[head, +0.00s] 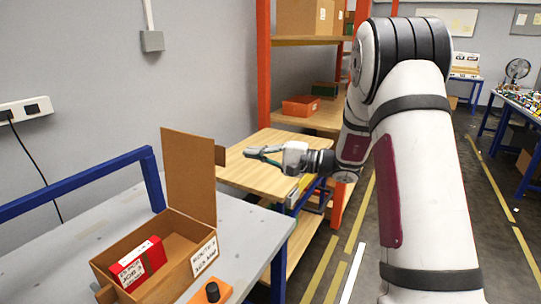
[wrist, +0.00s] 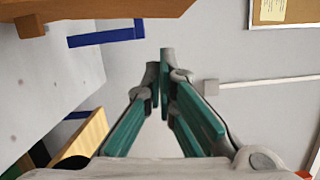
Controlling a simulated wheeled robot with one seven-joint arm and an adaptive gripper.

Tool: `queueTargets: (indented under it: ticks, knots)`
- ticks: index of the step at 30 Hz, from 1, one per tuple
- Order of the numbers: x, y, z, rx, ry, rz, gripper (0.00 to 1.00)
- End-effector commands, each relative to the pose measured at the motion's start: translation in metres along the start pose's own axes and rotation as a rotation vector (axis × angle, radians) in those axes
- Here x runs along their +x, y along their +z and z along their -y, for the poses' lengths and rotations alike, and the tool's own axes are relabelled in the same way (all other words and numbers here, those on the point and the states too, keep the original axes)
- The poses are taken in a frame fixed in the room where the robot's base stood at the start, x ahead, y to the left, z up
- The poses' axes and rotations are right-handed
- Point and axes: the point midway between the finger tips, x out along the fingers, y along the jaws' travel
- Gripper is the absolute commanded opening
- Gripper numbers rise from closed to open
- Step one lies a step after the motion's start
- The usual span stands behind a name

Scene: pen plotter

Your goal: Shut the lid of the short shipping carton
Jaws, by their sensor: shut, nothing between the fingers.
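The short shipping carton (head: 148,262) is a brown cardboard box on the grey table at the lower left of the head view. Its lid (head: 188,173) stands upright, open, along the back edge, with a small brown tab (head: 221,156) at its right edge. A red box (head: 138,262) lies inside, and a white label is on the carton's right side. My gripper (head: 248,151) is shut and empty, pointing left, to the right of the lid and apart from it. In the wrist view my gripper (wrist: 163,58) has its fingertips together; a brown panel (wrist: 110,10), apparently carton, crosses the top left.
The grey table (head: 252,225) has a blue rail (head: 75,182) behind the carton. An orange block with a black knob (head: 212,292) sits beside the carton. A wooden bench (head: 250,172) and an orange-framed shelf (head: 263,60) stand behind my gripper. Floor lies open to the right.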

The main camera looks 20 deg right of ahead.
Motion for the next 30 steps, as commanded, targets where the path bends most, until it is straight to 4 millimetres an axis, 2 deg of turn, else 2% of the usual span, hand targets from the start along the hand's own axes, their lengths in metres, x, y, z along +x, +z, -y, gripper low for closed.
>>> queueTargets:
  ticks: [4,7,12,30]
  knots:
    - [0.029,0.001,0.0,0.0,0.001,0.003,0.0]
    - [0.029,0.019,0.002,0.002,0.0,0.001,0.0]
    - [0.033,0.034,0.001,0.002,-0.001,0.0,0.0]
    - [0.034,0.038,0.001,-0.014,0.002,0.0,0.0]
